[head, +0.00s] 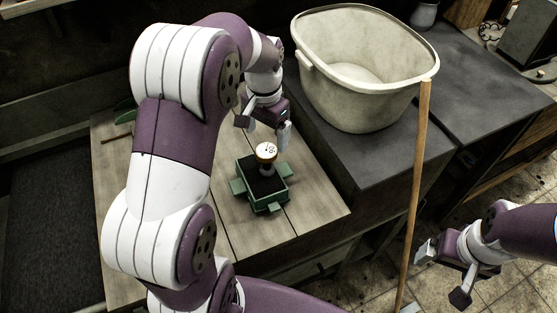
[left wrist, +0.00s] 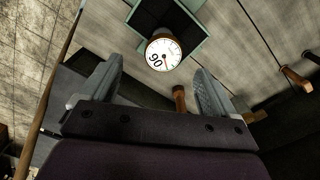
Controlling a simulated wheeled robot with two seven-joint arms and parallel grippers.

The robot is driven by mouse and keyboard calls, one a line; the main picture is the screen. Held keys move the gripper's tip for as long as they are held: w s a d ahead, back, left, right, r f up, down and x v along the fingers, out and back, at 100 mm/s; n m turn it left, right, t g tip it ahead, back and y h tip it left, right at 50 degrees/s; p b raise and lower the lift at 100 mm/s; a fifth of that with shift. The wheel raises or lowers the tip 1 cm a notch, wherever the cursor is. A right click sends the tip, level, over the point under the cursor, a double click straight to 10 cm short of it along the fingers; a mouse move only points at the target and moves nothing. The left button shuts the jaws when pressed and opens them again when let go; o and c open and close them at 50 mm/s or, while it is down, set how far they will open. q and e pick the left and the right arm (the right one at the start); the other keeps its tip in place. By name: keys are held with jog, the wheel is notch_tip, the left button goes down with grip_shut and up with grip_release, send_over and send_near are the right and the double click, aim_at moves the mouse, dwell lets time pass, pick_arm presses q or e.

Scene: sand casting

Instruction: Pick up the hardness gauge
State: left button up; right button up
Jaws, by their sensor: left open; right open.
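The hardness gauge (head: 266,153) has a round white dial with a brass-coloured rim. It stands upright on the dark sand of a green moulding box (head: 263,184) on the wooden table. My left gripper (head: 265,130) is open and empty, just behind and above the gauge, apart from it. In the left wrist view the gauge's dial (left wrist: 163,53) shows beyond the gap between my two fingers (left wrist: 152,88), and the green box is partly cut off at the top. My right gripper (head: 440,275) is open and empty over the floor at the right, far from the gauge.
A large cream tub (head: 362,110) stands on the dark counter behind and right of the table (head: 318,205). A wooden pole (head: 417,190) rises in front of the counter. The wood right of the green box is clear. A brown-handled tool (left wrist: 180,98) shows in the left wrist view.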

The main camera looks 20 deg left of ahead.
aim_at(269, 152)
pick_arm(q)
jog(key=shift+w+d+f+b, duration=0.15)
jog(key=shift+f+b, duration=0.25)
jog(key=shift+f, duration=0.7)
notch_tip(269, 152, down, 4)
jog(key=shift+w+f+p, duration=0.1)
jog(key=shift+p, duration=0.6)
jog(key=f, duration=0.1)
jog(key=f+p, duration=0.1)
jog(key=f, duration=0.1)
jog(key=a+f+p, duration=0.1)
jog(key=f, duration=0.1)
jog(key=shift+f, duration=0.45)
jog(key=c, duration=1.3)
